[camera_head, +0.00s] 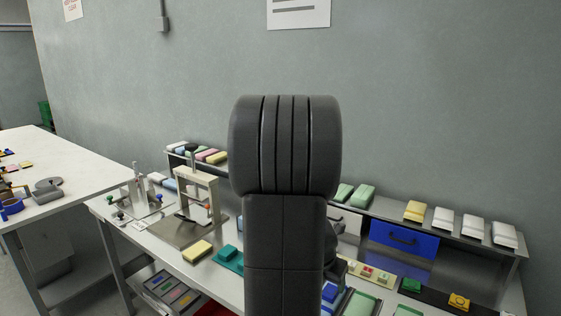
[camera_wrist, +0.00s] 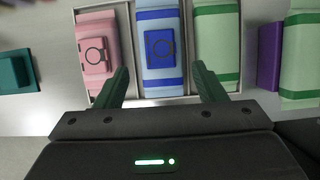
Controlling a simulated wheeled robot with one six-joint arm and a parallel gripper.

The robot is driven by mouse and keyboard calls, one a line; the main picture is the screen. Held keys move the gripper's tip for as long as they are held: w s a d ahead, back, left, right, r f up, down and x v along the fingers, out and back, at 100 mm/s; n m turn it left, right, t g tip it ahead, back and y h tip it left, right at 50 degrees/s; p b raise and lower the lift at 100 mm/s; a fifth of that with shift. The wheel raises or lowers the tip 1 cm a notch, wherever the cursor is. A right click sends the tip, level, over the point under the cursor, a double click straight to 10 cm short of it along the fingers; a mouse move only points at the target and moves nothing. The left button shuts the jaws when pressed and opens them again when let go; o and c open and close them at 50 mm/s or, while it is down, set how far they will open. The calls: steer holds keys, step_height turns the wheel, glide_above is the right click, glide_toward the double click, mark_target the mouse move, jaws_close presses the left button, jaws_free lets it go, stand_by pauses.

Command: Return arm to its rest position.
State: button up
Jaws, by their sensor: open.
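My gripper (camera_wrist: 160,68) shows in the wrist view with its two dark green fingers spread apart and nothing held between them. It is over the near edge of a light tray (camera_wrist: 150,101) with compartments. A pink pack (camera_wrist: 97,88) lies in the left compartment, a blue and white pack (camera_wrist: 160,87) in the middle one, and a green pack (camera_wrist: 216,50) in the right one. The blue pack lies ahead of the gap between the fingers; contact cannot be told. In the head view my dark arm stands upright in the middle and hides much of the bench; the gripper cannot be made out.
The bench holds a metal press frame (camera_head: 196,197) at left, a yellow block (camera_head: 197,251), and a blue drawer (camera_head: 403,239) under a shelf of packs at right. A white table (camera_head: 62,166) stands at far left. In the wrist view, a teal block (camera_wrist: 17,71) and purple block (camera_wrist: 269,56) flank the tray.

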steer(key=b+x, duration=0.1)
steer(key=x, duration=0.5)
steer(key=shift+r, duration=0.1)
